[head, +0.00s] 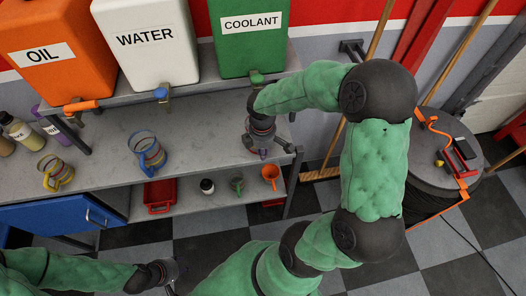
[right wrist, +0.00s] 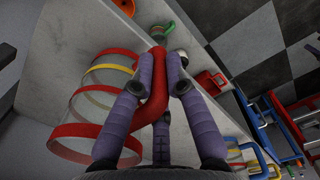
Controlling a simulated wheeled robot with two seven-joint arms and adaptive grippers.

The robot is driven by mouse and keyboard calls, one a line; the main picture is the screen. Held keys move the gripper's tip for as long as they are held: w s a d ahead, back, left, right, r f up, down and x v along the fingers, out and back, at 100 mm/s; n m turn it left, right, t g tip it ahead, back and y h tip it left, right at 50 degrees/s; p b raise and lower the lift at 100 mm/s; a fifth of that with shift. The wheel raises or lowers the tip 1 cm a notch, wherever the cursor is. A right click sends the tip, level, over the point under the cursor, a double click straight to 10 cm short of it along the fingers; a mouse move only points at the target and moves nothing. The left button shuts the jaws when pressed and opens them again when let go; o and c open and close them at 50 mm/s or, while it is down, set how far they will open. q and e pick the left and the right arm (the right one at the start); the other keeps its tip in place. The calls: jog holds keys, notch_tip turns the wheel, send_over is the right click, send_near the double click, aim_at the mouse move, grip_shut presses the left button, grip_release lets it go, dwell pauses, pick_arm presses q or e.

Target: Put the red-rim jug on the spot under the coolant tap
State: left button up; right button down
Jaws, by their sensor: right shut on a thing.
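The red-rim jug (right wrist: 62,143) shows in the right wrist view as a clear vessel with a red rim, a yellow band and a red handle (right wrist: 154,108). My right gripper (right wrist: 161,62) is shut on that handle. In the head view my right gripper (head: 263,151) is at the shelf's right end, below the green coolant tank (head: 250,48). The jug is mostly hidden there; I cannot tell whether it touches the shelf. The coolant tap (head: 257,77) is partly hidden by my arm, and the spot beneath is hidden. My left gripper (head: 172,272) is low, away from the shelf; its opening is unclear.
A blue jug (head: 150,160) and a yellow jug (head: 55,180) stand left on the grey shelf (head: 195,150). Orange and white tanks stand beside the coolant tank. The lower shelf holds a red tray (head: 159,196), bottle and funnels. A drum (head: 445,150) stands right.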

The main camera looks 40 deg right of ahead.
jog(key=shift+f, duration=0.1)
jog(key=c, duration=1.2)
grip_release()
jog(key=shift+c, duration=0.2)
